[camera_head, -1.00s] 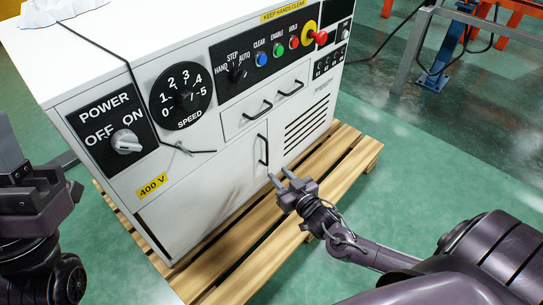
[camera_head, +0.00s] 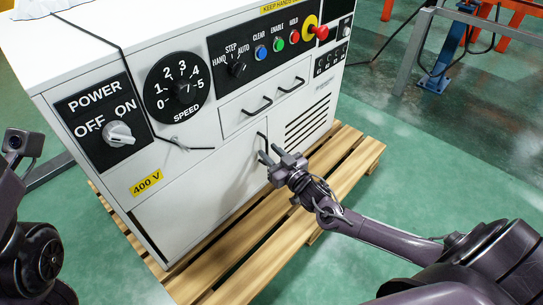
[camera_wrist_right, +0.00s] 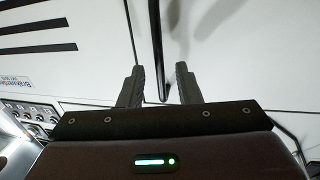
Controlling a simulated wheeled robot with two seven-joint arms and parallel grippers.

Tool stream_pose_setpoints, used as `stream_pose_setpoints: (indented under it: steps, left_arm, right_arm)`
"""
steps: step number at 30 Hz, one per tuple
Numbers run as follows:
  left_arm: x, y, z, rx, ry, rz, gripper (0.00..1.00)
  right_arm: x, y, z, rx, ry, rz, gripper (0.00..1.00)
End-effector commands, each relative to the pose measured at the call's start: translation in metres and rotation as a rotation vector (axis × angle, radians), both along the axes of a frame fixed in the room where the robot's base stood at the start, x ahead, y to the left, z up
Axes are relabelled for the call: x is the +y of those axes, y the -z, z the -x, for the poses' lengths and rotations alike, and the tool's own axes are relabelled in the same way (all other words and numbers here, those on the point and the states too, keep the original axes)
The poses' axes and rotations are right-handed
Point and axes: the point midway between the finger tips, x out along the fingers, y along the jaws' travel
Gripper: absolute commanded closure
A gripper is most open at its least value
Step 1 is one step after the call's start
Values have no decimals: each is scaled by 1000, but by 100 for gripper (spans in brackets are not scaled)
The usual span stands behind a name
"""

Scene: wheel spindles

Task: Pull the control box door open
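The white control box door (camera_head: 195,205) is the lower front panel of the cabinet and looks shut. Its black bar handle (camera_head: 262,136) is upright near the door's right edge, partly hidden by my right gripper (camera_head: 264,155). In the right wrist view the handle (camera_wrist_right: 157,45) runs down between the two fingers of my right gripper (camera_wrist_right: 158,84). These fingers stand apart, with visible gaps on both sides of the bar. Only parts of my left arm show at the left edge; no left fingers can be made out.
The cabinet (camera_head: 110,168) stands on a wooden pallet (camera_head: 335,165). A power knob (camera_head: 118,133), speed dial (camera_head: 179,87) and red stop button (camera_head: 320,32) are on the front.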

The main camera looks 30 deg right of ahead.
Motion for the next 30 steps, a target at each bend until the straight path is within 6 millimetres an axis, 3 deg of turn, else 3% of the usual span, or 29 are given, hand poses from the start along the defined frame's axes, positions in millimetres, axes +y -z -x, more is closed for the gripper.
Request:
stream_pose_setpoints:
  steps: [5, 13, 24, 27, 30]
  left_arm:
    - [0, -1, 0, 0, 0, 0, 64]
    - [0, -1, 0, 0, 0, 0, 64]
    - [0, -2, 1, -2, 1, 1, 64]
    - [0, -6, 1, -4, 2, 2, 64]
    - [3, 3, -8, 43, -3, 4, 64]
  right_arm:
    - [0, 0, 0, 0, 0, -1, 69]
    - [0, 0, 0, 0, 0, -1, 100]
    - [0, 0, 2, 1, 4, -2, 100]
    - [0, -2, 8, 2, 17, -3, 100]
    - [-1, -3, 19, 5, 43, -4, 100]
